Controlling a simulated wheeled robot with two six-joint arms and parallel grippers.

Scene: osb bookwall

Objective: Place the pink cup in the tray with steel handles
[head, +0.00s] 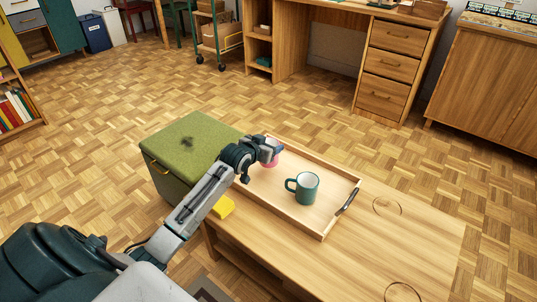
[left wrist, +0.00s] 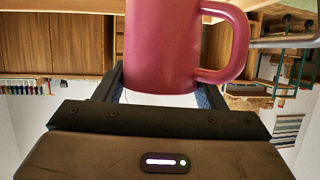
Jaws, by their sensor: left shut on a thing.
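The pink cup (head: 269,162) is mostly hidden behind my left gripper (head: 270,149) in the head view. In the left wrist view the pink cup (left wrist: 165,45) fills the top middle between the two fingers, its handle to the right. My left gripper is shut on it. They are at the far left part of the wooden tray (head: 265,184); I cannot tell whether the cup touches the tray floor. A dark handle (head: 347,202) shows at the tray's right end. My right gripper is not in view.
A dark green mug (head: 306,187) stands in the tray, right of the pink cup. The tray is on a low wooden table (head: 405,235). A green-topped box (head: 190,145) is behind my left arm, and a yellow object (head: 222,207) lies by the tray's left side.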

